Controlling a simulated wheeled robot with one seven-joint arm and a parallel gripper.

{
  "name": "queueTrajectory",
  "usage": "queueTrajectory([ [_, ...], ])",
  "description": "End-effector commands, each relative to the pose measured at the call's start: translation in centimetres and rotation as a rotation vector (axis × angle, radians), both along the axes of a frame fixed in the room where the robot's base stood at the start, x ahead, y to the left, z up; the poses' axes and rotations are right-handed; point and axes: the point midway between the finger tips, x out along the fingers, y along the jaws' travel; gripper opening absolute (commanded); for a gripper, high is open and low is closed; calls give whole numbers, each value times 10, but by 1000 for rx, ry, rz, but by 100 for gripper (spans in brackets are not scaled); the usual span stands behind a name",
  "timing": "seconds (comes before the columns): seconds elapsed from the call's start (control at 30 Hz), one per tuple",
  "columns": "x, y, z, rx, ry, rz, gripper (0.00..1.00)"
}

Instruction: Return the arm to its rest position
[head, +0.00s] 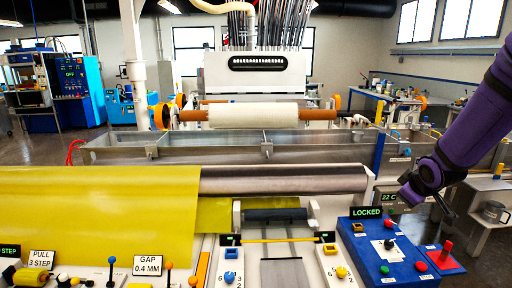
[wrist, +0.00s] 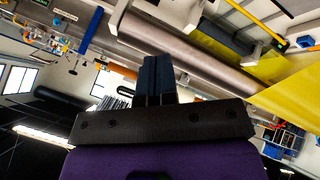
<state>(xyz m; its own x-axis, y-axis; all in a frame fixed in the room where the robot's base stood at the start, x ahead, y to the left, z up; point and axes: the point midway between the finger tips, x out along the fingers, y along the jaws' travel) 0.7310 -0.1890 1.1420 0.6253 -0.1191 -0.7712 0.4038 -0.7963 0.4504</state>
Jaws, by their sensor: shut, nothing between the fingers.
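My purple arm (head: 470,120) reaches in from the right side of the head view. Its dark end, my gripper (head: 407,196), hangs above and behind the blue control box (head: 385,240), apart from it as far as I can tell. In the wrist view my gripper (wrist: 158,68) points up the picture with its two dark fingers together, shut and empty. The wrist view is tilted and shows the steel roller (wrist: 180,50) and yellow sheet (wrist: 290,95) beyond the fingers. In the head view the fingers are small and dark.
A yellow sheet (head: 100,215) covers the left.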

Motion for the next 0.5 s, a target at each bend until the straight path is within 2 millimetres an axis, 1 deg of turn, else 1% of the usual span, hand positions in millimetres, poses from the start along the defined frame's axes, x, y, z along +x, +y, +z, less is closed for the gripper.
queueTrajectory([
  [0.03,-8,5,17,8,-4,-24,0],
  [0.17,-33,17,51,40,7,-98,0],
  [0.2,-42,21,60,53,11,-121,0],
  [0.37,-79,37,95,106,26,-205,0],
  [0.5,-116,53,121,162,41,-272,0],
])
